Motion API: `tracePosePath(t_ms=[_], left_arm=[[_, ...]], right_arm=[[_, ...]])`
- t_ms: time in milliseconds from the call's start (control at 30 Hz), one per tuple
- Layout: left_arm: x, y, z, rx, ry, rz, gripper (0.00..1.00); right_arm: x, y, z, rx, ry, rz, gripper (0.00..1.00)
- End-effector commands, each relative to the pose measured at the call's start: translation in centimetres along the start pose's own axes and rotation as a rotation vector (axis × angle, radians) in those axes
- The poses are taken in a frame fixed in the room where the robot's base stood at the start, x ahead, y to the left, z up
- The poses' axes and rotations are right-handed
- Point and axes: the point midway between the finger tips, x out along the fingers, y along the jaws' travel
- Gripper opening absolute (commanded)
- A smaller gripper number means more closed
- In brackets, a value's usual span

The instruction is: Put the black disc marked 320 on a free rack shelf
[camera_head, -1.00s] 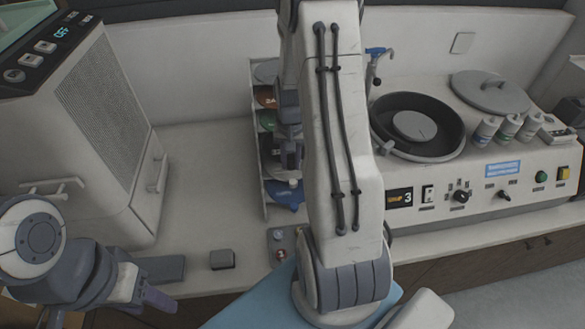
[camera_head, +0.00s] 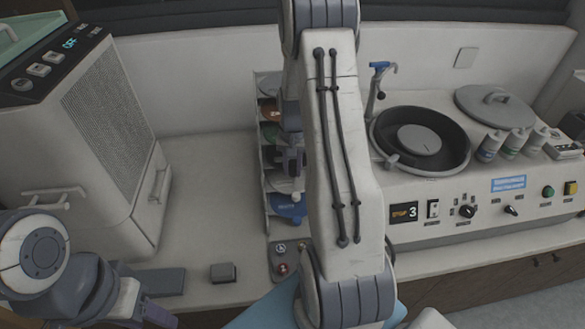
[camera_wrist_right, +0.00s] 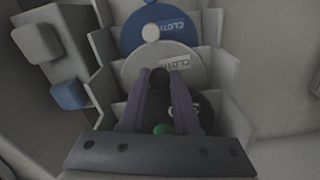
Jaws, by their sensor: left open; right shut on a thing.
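The black disc (camera_wrist_right: 196,108) shows in the right wrist view with part of a white marking, mostly hidden by my fingers. My right gripper (camera_wrist_right: 160,88) is shut on it at its dark knob. It is among the rack shelves, beside a white disc marked CLOTH (camera_wrist_right: 165,74); I cannot tell whether it rests on a shelf. The rack (camera_head: 261,165) stands left of my right arm in the head view, and my right gripper (camera_head: 292,160) is at its right side. My left gripper (camera_head: 155,318) is open and empty at the lower left, partly cut off.
The rack also holds a blue disc (camera_head: 288,208), a reddish disc (camera_head: 269,112) and a green disc (camera_head: 269,134). A grey cabinet machine (camera_head: 110,120) stands left; a polishing machine (camera_head: 460,215) with round bowl stands right. The counter (camera_head: 205,185) left of the rack is clear.

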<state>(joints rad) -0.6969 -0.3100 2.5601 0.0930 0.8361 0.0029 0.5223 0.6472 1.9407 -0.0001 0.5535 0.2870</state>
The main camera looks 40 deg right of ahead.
Motion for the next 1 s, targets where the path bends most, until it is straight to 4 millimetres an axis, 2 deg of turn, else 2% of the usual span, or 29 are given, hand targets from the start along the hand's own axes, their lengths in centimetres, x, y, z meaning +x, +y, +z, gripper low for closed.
tracePosePath(t_ms=[733,767,833,1000], left_arm=[[-0.21,0.02,-0.01,0.0,0.0,0.0,0.53],[-0.2,0.01,-0.01,0.0,0.0,0.0,0.53],[-0.19,0.01,-0.01,0.0,0.0,0.0,0.53],[-0.19,0.01,-0.01,0.0,0.0,0.0,0.53]], right_arm=[[0.1,0.02,0.22,0.0,0.0,0.0,0.0],[0.1,0.02,0.22,0.0,0.001,0.0,0.38],[0.1,0.02,0.22,0.0,0.001,0.0,0.65],[0.1,0.03,0.23,0.0,0.0,0.0,0.65]])
